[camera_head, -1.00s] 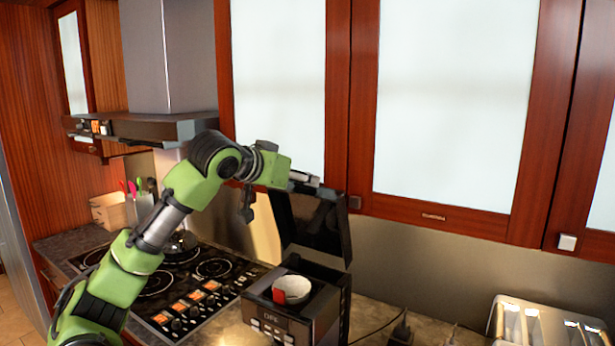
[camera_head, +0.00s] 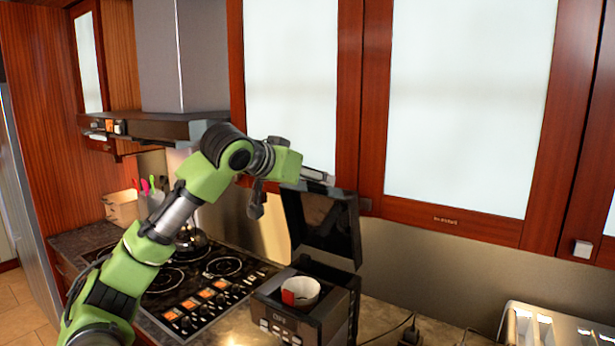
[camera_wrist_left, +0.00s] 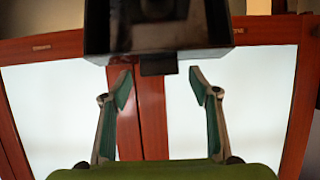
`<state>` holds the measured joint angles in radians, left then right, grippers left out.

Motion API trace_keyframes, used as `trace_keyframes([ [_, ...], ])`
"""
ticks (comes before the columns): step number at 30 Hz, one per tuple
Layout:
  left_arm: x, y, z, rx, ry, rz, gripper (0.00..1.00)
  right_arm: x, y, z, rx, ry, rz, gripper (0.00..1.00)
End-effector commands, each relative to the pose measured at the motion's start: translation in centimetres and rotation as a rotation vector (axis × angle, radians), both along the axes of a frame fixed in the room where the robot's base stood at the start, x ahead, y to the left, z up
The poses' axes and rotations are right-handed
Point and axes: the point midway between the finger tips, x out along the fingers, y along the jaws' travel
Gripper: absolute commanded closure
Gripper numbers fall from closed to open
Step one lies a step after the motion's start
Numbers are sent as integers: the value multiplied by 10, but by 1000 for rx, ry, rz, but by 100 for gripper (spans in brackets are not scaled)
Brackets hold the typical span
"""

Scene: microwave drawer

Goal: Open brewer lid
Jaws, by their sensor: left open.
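The brewer (camera_head: 312,318) is a dark box on the counter with a white filter cup (camera_head: 300,291) with a red patch in its open top. Its black lid (camera_head: 322,226) stands raised, close to upright, above the back of the body. My left gripper (camera_head: 318,177) is at the lid's upper edge. In the left wrist view the open fingers (camera_wrist_left: 157,85) are apart, with the dark lid (camera_wrist_left: 160,40) just beyond their tips. I cannot tell whether they touch it. My right gripper is not in view.
A cooktop (camera_head: 205,285) lies left of the brewer, under a range hood (camera_head: 150,127). Wall cabinets (camera_head: 455,110) hang close behind the raised lid. A toaster (camera_head: 545,328) stands at the right on the counter. A utensil holder (camera_head: 150,200) is at the back left.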

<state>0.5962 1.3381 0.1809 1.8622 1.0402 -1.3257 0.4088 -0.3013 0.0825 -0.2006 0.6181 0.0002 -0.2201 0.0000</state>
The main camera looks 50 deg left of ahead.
Motion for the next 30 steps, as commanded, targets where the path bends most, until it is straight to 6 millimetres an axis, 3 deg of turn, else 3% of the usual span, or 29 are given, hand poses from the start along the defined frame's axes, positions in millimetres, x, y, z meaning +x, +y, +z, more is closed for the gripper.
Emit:
trace_keyframes([
  [8,-14,-4,5,0,1,-2,44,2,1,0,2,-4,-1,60],
  [21,-87,-21,39,1,-5,-1,44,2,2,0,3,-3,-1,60],
  [30,-110,-27,48,1,-3,0,44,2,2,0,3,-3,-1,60],
])
